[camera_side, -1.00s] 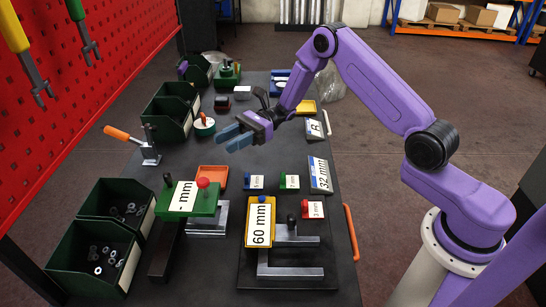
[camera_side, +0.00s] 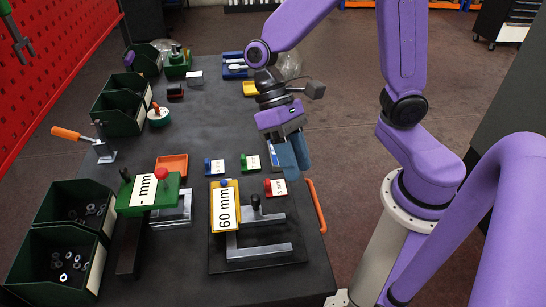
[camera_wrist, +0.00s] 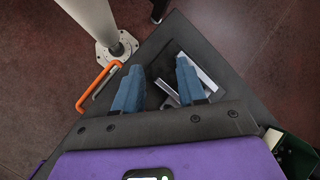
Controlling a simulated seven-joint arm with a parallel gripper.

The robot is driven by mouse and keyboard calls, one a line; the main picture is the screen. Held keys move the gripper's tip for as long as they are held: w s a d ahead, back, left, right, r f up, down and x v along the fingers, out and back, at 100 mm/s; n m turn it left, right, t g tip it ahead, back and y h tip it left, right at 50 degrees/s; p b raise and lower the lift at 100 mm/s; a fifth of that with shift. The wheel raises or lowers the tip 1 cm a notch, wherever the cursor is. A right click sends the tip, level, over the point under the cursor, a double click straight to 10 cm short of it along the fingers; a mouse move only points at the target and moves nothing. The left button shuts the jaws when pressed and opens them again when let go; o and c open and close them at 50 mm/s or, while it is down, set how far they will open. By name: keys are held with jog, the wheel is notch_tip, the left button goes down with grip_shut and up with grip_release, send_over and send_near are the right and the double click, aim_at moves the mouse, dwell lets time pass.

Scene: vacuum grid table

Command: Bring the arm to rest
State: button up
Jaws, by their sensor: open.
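My gripper (camera_side: 294,155) has blue fingers and hangs over the right edge of the dark table (camera_side: 205,120), pointing down. The fingers are apart with nothing between them. In the wrist view my gripper (camera_wrist: 160,85) also shows its two fingers spread, with the table's corner below. My purple arm is bent above it, with the wrist tilted. The fingers cover part of the small plates at the table's right edge.
An orange handle (camera_side: 317,205) runs along the right table edge near my gripper. The 60 mm yellow gauge (camera_side: 225,207), a green gauge (camera_side: 148,194) and small labelled blocks stand nearby. Green bins (camera_side: 55,262) line the left side.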

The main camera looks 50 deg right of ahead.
jog(key=s+d+r+n+t+h, duration=0.1)
jog(key=s+d+n+t+h, duration=0.1)
jog(key=s+d+n+t, duration=0.4)
jog(key=shift+d+n+t, duration=0.4)
jog(key=shift+d+n, duration=0.9)
jog(key=shift+n, duration=1)
